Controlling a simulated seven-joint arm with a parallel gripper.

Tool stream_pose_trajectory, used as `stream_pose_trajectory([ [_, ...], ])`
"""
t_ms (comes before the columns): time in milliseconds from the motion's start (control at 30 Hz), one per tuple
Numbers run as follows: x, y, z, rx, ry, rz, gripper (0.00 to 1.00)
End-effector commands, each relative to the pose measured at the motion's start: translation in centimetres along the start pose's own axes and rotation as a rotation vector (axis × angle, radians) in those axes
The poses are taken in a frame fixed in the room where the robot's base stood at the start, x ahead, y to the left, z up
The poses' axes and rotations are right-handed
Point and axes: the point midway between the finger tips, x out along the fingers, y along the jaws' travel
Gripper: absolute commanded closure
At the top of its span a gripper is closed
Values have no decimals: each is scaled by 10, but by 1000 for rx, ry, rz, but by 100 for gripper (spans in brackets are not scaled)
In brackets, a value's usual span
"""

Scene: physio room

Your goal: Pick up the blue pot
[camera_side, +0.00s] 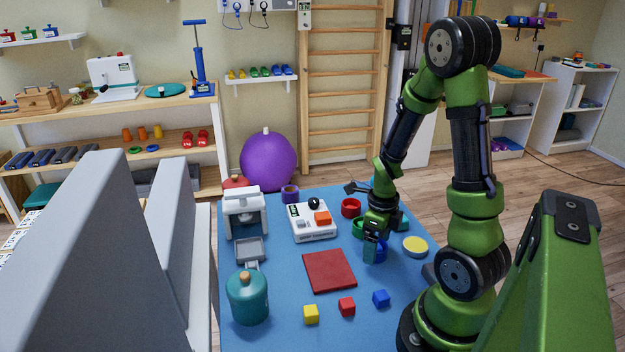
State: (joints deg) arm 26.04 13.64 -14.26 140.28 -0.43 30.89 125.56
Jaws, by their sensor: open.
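The blue pot (381,253) is on the blue mat (285,325) right of centre. It is partly hidden behind my gripper (371,254). My gripper points down at the left side of the blue pot, its jaws open. I cannot tell whether a finger touches the pot or reaches inside its rim.
A green pot (358,229), a red pot (351,207) and a yellow-topped round piece (415,246) are close by. A dark red square (329,270) lies left of the gripper. Yellow (311,314), red (347,307) and blue (381,298) cubes and a teal jar (248,300) are in front.

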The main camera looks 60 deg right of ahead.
Motion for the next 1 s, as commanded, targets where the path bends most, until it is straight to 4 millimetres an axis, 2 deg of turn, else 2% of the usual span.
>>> stream_pose_trajectory([
  [100, 0, 0, 0, 0, 0, 0, 12],
  [133, 0, 0, 0, 0, 0, 0, 15],
  [500, 0, 0, 0, 0, 0, 0, 72],
  [767, -2, 0, 0, 0, -1, 0, 74],
  [867, -10, 0, 1, -2, -3, -2, 74],
  [1000, -33, 0, 2, -2, -8, -4, 74],
])
